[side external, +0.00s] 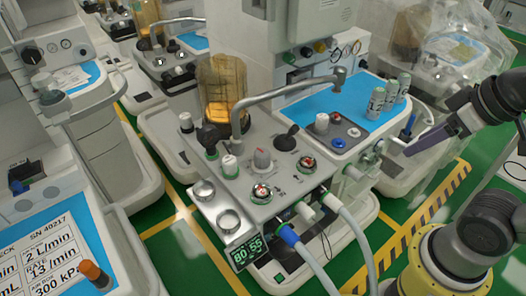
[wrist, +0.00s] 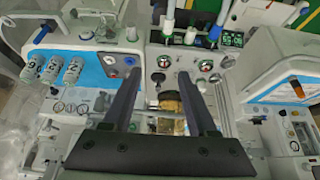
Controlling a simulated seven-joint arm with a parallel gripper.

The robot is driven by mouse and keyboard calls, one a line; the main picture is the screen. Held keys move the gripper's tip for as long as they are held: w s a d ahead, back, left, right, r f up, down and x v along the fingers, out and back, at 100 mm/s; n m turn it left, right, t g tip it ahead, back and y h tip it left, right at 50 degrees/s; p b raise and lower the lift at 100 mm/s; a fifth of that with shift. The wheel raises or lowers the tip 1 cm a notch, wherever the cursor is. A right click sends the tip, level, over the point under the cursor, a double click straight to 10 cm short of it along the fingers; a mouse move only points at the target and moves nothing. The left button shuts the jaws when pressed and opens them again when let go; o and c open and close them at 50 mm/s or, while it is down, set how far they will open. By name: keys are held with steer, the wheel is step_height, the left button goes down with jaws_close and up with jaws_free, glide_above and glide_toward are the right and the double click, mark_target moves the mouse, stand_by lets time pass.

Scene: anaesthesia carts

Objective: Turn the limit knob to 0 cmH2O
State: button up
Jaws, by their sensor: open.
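The cart's control panel (side external: 283,184) is in the middle of the side view. A grey upright knob (side external: 263,158) stands near its centre, between a white-and-green knob (side external: 229,166) and a black knob (side external: 287,139). No label is readable, so I cannot tell for certain which is the limit knob, nor its setting. My gripper (side external: 405,150) is right of the panel in the side view, apart from the knobs. In the wrist view, my gripper (wrist: 158,76) is open and empty, its fingers over the panel. The black knob (wrist: 157,79) shows between them; the right finger covers part of the panel.
Two round gauges (side external: 261,193) (side external: 308,164) sit on the panel's front. Hoses (side external: 352,236) leave its front. A metal pipe (side external: 285,90) arches above it. Labelled canisters (side external: 377,101) stand on the blue top (side external: 340,112). Other carts crowd both sides.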

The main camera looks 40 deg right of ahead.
steer(key=shift+o, duration=1.2)
steer(key=shift+m, duration=0.3)
steer(key=shift+o, duration=0.6)
steer(key=shift+s+m, duration=0.1)
steer(key=shift+m, duration=0.3)
steer(key=w+a+r+m, duration=0.1)
steer(key=w+r+m, duration=0.8)
steer(key=w+m, duration=0.15)
steer(key=m+g, duration=0.4)
steer(key=g, duration=0.2)
glide_above(262, 152)
step_height(262, 152, down, 18)
steer(key=r, duration=0.1)
step_height(262, 152, down, 13)
steer(key=shift+f, duration=0.1)
